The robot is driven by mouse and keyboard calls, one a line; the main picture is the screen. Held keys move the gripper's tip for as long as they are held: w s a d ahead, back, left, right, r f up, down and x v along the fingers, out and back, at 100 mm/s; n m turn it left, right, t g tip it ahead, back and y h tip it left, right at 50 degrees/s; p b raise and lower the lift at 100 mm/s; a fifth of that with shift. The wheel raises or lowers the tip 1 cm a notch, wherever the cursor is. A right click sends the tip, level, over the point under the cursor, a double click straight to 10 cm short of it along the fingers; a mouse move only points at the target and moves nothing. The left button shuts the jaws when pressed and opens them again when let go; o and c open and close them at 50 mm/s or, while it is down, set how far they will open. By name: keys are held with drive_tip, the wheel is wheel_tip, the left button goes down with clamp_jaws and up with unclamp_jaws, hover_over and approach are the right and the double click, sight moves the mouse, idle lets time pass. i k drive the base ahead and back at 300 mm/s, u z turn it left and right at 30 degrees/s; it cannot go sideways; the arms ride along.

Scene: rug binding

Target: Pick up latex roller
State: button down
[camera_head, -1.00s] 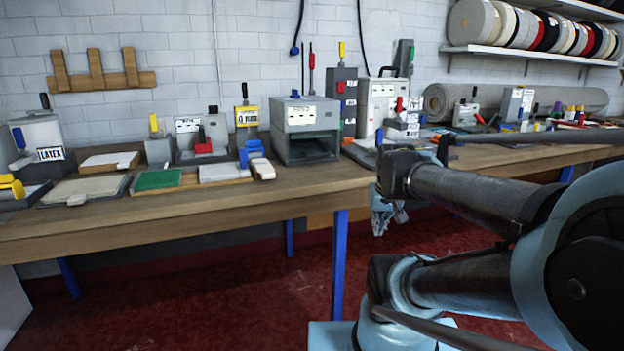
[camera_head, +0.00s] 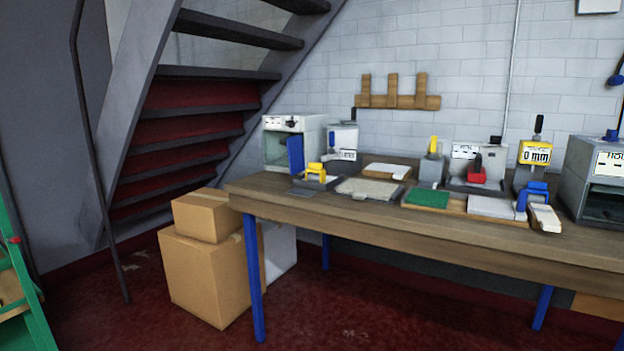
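No tool in the head view can be read for certain as the latex roller. A yellow-handled tool (camera_head: 316,172) sits at a dark tray near the left end of the workbench (camera_head: 390,225); it may be the roller, but it is too small to be sure. Behind it stands a grey-white canister (camera_head: 342,142) with a black handle and a small label, hard to read here. A blue-handled tool with a white block (camera_head: 544,217) lies farther right on the bench. My gripper and arm are out of view.
Two cardboard boxes (camera_head: 207,275) stand on the floor by the bench's left end, below a metal staircase (camera_head: 190,120). A green frame (camera_head: 18,270) is at the far left edge. Red floor (camera_head: 150,325) in front of the bench is clear.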

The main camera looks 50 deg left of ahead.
sight(315, 173)
drive_tip(key=u, duration=2.1)
drive_tip(key=k, duration=1.25)
drive_tip(key=u, duration=0.5)
drive_tip(key=i, duration=2.15)
drive_tip(key=z, duration=0.7)
drive_tip(key=i, duration=0.35)
drive_tip(key=z, duration=0.1)
